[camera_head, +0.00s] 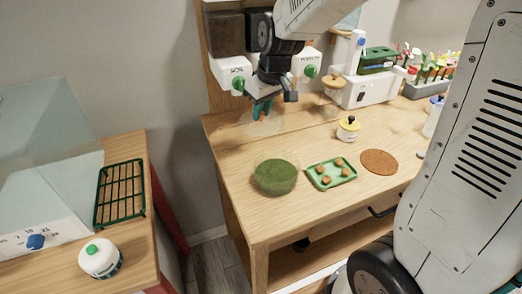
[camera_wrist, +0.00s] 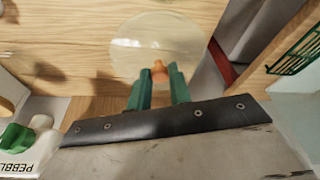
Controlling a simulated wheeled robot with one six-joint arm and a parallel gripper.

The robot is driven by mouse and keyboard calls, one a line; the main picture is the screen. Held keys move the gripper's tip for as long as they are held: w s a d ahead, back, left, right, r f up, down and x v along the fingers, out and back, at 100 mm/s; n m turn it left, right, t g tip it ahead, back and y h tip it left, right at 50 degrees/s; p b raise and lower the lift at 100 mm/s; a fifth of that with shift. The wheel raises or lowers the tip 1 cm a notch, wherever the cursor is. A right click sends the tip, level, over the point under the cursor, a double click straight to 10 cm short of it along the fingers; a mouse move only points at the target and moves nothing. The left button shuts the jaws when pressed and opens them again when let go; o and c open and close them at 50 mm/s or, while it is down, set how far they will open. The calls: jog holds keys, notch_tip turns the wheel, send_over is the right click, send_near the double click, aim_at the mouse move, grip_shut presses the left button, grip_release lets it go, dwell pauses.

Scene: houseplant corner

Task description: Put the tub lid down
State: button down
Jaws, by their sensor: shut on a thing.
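The tub lid is a clear round disc with an orange knob; it shows in the wrist view (camera_wrist: 143,42) and faintly in the head view (camera_head: 248,127). My gripper (camera_head: 262,107) is shut on the lid's knob, with its green fingers on either side of it in the wrist view (camera_wrist: 158,77). The lid hangs over the back left of the wooden table (camera_head: 225,137), below the dispensers. A clear tub (camera_head: 276,178) with green contents stands open near the table's front left.
A green tray (camera_head: 322,183) with several small orange-brown pieces, a brown round mat (camera_head: 380,162) and a small yellow jar with a black knob (camera_head: 348,129) stand right of the tub. Soil (camera_head: 237,78) and pebble (camera_head: 308,66) dispensers are behind. Bare wood lies around the lid.

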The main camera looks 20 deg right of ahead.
aim_at(259, 123)
jog(key=shift+w+a+f+n, duration=0.1)
jog(key=shift+w+f+n, duration=0.05)
jog(key=shift+w+f, duration=0.3)
jog(key=shift+w+f+n, duration=0.15)
jog(key=shift+w+f, duration=0.05)
jog(key=shift+w, duration=0.3)
notch_tip(259, 123, down, 4)
jog(key=shift+f, duration=2.45)
jog(key=shift+f, duration=0.1)
jog(key=shift+f, duration=0.15)
jog(key=c, duration=1.3)
grip_release()
